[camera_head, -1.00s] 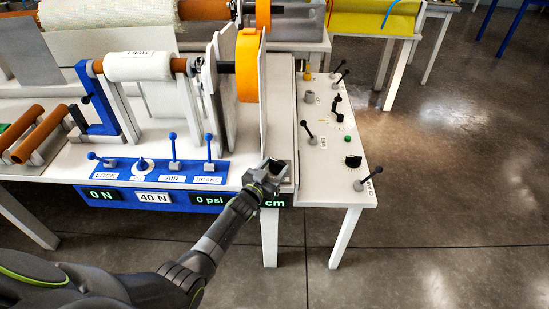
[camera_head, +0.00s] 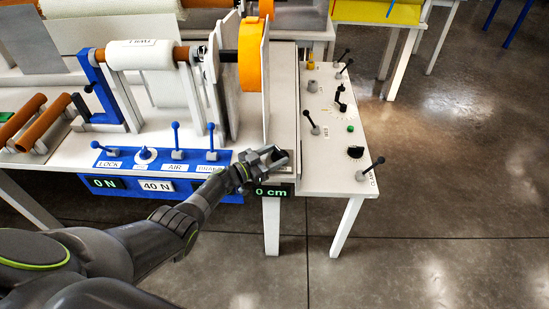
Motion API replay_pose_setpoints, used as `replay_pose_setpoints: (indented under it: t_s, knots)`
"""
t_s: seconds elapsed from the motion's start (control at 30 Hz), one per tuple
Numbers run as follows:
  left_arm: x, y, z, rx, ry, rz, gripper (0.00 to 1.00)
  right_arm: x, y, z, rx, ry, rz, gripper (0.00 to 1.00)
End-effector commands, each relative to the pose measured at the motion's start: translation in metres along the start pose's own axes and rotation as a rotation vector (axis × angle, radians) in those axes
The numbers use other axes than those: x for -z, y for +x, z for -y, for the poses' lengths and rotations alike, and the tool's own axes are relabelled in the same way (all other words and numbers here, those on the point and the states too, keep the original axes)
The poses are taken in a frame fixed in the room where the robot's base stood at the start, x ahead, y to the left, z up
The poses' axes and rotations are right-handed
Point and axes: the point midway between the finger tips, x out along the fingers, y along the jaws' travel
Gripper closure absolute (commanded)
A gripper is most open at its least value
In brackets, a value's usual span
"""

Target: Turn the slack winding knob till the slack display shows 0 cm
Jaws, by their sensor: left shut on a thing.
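My left gripper (camera_head: 273,156) reaches in from the lower left. It is shut at the front right corner of the machine table, just right of the blue control panel (camera_head: 160,162). The slack winding knob is hidden by the gripper's fingers, which are closed on it as far as I can tell. The slack display (camera_head: 272,191) is on the table's front edge below the gripper and reads 0 cm in green. My right gripper is not in view.
Several blue levers (camera_head: 176,140) stand on the panel left of the gripper. Other displays (camera_head: 105,183) along the front read 0 N and 40 N. A side table (camera_head: 335,177) with black levers stands at right. An orange roll (camera_head: 249,55) stands behind.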

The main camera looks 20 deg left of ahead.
Motion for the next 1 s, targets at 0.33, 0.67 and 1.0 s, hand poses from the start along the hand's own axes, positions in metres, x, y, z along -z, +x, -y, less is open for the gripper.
replay_pose_setpoints:
  t_s: [0.33, 0.67, 1.0]
  knots:
    - [0.0034, 0.0017, 0.0008, -0.022, 0.0, -0.004, 0.68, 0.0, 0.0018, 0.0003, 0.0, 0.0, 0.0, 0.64]
    - [0.0024, 0.001, 0.0009, -0.02, -0.001, -0.002, 0.27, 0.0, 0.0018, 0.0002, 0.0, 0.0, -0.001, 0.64]
    - [0.0008, -0.0016, 0.0009, -0.019, -0.001, 0.001, 0.24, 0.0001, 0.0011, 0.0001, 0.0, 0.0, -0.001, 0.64]
